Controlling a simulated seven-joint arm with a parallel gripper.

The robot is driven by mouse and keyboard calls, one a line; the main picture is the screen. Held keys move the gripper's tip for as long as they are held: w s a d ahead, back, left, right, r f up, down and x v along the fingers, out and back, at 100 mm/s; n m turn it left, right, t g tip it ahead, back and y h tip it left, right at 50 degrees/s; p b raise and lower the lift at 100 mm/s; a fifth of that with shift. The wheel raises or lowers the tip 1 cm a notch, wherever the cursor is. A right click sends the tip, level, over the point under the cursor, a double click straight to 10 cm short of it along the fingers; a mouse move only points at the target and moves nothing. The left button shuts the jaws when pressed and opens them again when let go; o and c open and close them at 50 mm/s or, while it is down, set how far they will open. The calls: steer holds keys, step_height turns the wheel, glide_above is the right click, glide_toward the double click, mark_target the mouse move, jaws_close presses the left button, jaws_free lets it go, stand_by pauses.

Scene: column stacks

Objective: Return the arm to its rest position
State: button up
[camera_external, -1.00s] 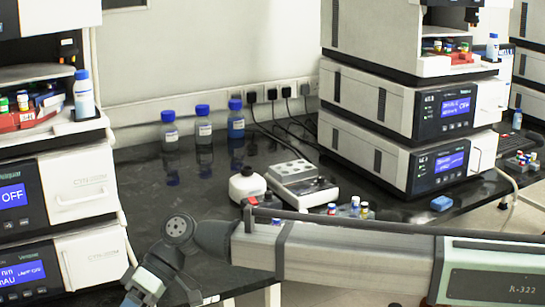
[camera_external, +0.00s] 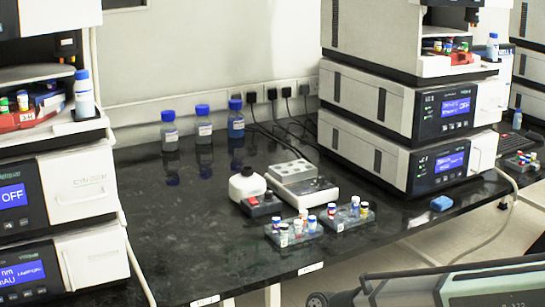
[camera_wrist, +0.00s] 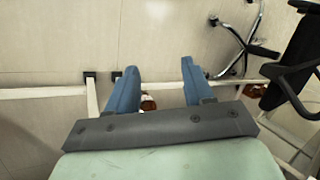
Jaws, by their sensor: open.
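My gripper (camera_wrist: 158,80) shows in the wrist view with its two blue fingers apart and nothing between them. It points down over the pale floor, away from the bench top. In the external view only part of my arm (camera_external: 450,285) shows, low at the bottom right edge; the gripper itself is out of that picture.
Instrument stacks (camera_external: 400,140) stand at both sides. A chair (camera_wrist: 290,70) and metal legs show near the floor.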

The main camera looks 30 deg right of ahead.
steer(key=s+d+f+m+h, duration=0.1)
steer(key=s+d+f, duration=0.25)
steer(key=d, duration=0.35)
steer(key=s+d+f+m+g+h, duration=0.1)
steer(key=s+d+f, duration=0.1)
steer(key=s+d, duration=0.3)
steer(key=s+d+f+m+h, duration=0.1)
steer(key=s+d+f, duration=0.2)
steer(key=d, duration=0.5)
steer(key=s+d+f+m+g+h, duration=0.2)
steer(key=s+d+f+g, duration=0.1)
steer(key=s+d, duration=1.1)
steer(key=s, duration=0.4)
steer(key=shift+d, duration=0.2)
